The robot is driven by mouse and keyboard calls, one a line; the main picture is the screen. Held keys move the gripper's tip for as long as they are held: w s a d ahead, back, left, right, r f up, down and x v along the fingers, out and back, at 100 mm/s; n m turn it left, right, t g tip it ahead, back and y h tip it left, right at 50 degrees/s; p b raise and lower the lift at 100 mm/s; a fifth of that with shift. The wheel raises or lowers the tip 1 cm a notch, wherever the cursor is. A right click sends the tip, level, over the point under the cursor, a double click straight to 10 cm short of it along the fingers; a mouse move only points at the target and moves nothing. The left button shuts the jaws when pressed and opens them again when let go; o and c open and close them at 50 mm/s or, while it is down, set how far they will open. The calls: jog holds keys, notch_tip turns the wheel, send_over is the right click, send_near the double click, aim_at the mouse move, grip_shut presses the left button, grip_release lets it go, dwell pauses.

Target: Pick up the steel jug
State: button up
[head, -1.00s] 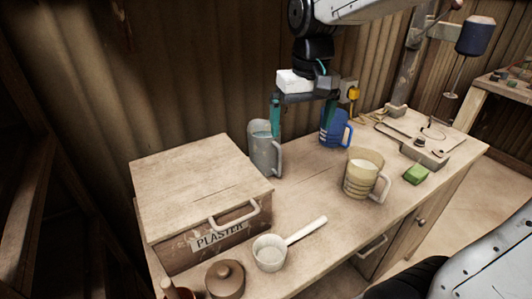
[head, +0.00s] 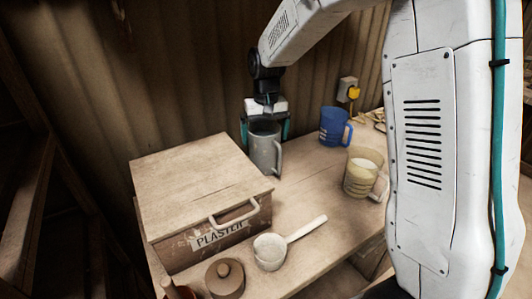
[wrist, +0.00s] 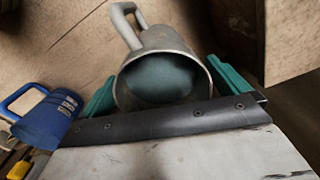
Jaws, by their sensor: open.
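The steel jug (head: 265,153) is a grey metal jug with a side handle. It stands upright on the bench, beside the plaster box, with its handle to the right in the head view. My gripper (head: 265,128) is open above and around the jug's top, one teal finger on each side of the rim. In the wrist view the jug (wrist: 165,75) lies between the two teal fingers, its open mouth facing the camera and its handle pointing away. I cannot tell whether the fingers touch it.
The wooden plaster box (head: 195,185) stands close on the left. A blue jug (head: 333,128) and a cream jug (head: 360,178) stand to the right. The bench between is clear.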

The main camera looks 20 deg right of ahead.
notch_tip(320, 180, down, 3)
jog(key=shift+a+f, duration=0.1)
jog(key=c, duration=1.1)
jog(key=shift+c, duration=0.4)
jog(key=shift+r, duration=0.2)
